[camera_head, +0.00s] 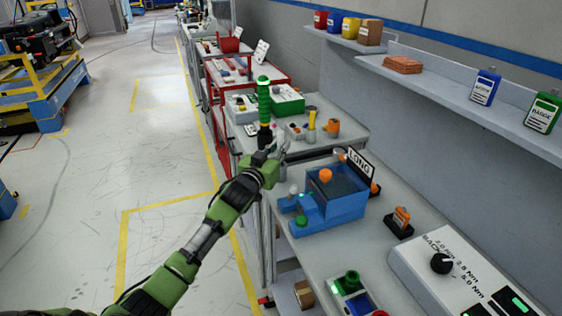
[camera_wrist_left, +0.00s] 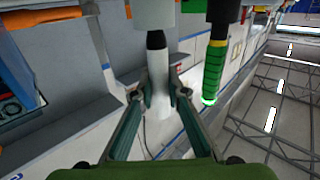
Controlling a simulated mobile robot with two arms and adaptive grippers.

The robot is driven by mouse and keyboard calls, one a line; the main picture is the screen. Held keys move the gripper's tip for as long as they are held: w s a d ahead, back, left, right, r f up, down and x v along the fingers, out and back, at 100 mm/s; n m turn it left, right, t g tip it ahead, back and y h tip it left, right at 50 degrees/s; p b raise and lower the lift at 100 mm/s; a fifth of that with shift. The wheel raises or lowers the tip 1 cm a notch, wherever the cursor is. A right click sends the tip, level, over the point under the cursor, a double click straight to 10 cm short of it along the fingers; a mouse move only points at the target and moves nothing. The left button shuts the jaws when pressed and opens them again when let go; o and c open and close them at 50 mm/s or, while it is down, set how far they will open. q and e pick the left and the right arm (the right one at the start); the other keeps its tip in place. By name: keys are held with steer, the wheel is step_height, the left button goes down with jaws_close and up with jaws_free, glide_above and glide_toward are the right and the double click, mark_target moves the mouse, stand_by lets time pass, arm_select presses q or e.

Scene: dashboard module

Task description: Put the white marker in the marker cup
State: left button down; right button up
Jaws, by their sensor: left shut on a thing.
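My left gripper (camera_head: 279,148) is shut on the white marker (camera_wrist_left: 157,85), a pale slim body with a black end. In the left wrist view the fingertips (camera_wrist_left: 164,92) close on both sides of it. The black end points toward a pale grey cylinder (camera_wrist_left: 153,12) at the top edge, which may be the marker cup; I cannot tell whether they touch. In the head view the marker is too small to make out clearly and no cup can be told for sure. My right gripper is not in view.
A green and black post (camera_head: 264,103) stands close beside the left gripper. A blue fixture (camera_head: 335,210) with an orange knob is in front, near a LONG sign (camera_head: 361,163). An orange holder (camera_head: 332,128) and yellow-handled tool (camera_head: 311,120) stand behind. The aisle floor (camera_head: 150,165) is free.

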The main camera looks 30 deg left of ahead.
arm_select(q)
step_height(320, 180, down, 4)
steer(key=shift+w+r, duration=0.1)
steer(key=shift+r, duration=0.15)
steer(key=shift+f, duration=0.5)
steer(key=c, duration=2)
jaws_free()
steer(key=shift+f, duration=0.1)
